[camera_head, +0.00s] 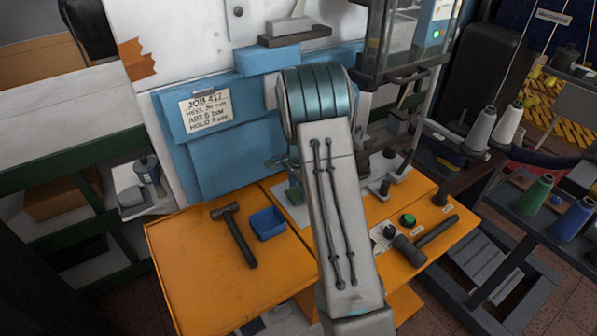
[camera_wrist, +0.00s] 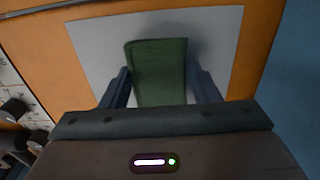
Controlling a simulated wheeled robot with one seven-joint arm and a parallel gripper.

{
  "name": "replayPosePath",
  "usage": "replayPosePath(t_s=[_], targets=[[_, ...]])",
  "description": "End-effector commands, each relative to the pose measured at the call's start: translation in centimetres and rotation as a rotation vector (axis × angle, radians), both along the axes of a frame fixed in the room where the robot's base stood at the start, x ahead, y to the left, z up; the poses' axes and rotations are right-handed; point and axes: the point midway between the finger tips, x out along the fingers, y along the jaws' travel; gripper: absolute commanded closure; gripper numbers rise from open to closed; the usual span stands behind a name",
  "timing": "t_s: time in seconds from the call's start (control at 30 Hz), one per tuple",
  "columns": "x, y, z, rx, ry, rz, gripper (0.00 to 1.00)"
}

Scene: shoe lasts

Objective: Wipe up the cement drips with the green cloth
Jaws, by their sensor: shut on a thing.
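My gripper (camera_wrist: 160,88) is shut on the green cloth (camera_wrist: 158,70), with a finger on each side of it in the wrist view. The cloth is over a pale grey sheet (camera_wrist: 215,50) on the orange bench. I cannot tell whether the cloth touches the sheet. In the head view my arm hides most of the gripper, and a small part of the green cloth (camera_head: 294,195) shows left of the arm. No cement drips can be made out in either view; the arm and cloth may cover them.
On the orange bench (camera_head: 190,275) are a hammer (camera_head: 236,234) and a blue tray (camera_head: 268,223) left of my arm. A second hammer (camera_head: 425,240) and a green button (camera_head: 407,219) are at right. A blue panel with a job note (camera_head: 205,111) stands behind.

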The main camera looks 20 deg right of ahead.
Motion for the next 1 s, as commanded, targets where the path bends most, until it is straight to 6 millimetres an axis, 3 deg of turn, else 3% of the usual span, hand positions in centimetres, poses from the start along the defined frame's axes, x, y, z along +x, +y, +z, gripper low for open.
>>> replayPosePath(t_s=[0.03,0.6,1.0], targets=[[0.0,-0.1,1.1,-0.001,-0.002,-0.001,0.66],[0.0,-0.3,6.1,-0.001,-0.003,-0.003,0.66],[0.0,-0.3,6.5,-0.002,-0.002,-0.003,0.66]])
